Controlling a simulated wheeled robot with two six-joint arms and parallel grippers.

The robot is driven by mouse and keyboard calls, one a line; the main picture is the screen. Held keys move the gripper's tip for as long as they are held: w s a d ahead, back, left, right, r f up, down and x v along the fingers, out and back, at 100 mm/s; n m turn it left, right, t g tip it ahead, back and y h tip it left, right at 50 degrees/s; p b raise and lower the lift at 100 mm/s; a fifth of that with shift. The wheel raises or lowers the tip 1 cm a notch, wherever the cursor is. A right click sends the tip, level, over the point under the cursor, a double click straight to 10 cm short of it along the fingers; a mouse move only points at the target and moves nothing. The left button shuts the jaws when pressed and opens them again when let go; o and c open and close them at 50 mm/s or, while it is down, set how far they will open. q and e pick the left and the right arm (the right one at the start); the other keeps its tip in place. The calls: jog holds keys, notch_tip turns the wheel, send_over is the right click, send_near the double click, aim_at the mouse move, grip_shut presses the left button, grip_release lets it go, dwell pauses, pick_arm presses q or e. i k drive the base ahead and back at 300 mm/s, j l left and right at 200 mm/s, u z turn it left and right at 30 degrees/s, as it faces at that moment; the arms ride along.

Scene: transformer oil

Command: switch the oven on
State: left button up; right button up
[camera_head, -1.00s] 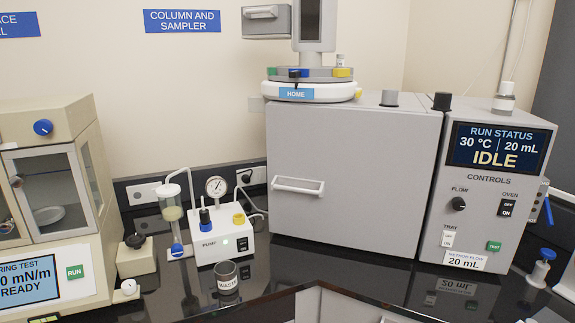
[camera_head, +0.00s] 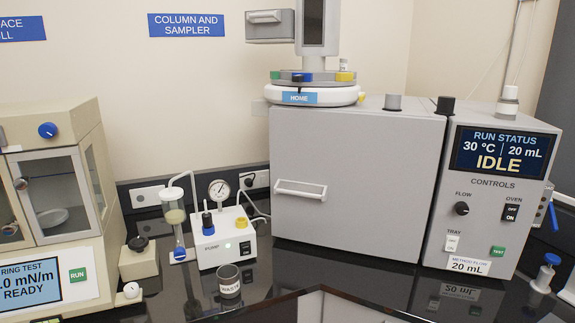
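The oven (camera_head: 350,185) is a large grey box with a closed door and a white handle (camera_head: 300,188). Its control panel (camera_head: 485,215) on the right has a display (camera_head: 501,151) reading "RUN STATUS 30 °C, 20 mL, IDLE". Neither of my grippers is in view.
A FLOW knob (camera_head: 462,208), a white TRAY switch (camera_head: 452,243) and a green TEST button (camera_head: 497,251) share the panel. A pump (camera_head: 222,240), a waste cup (camera_head: 229,282) and the ring test cabinet (camera_head: 60,190) stand left.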

aim_at(510, 213)
jog(key=z, duration=1.25)
jog(key=l, duration=0.1)
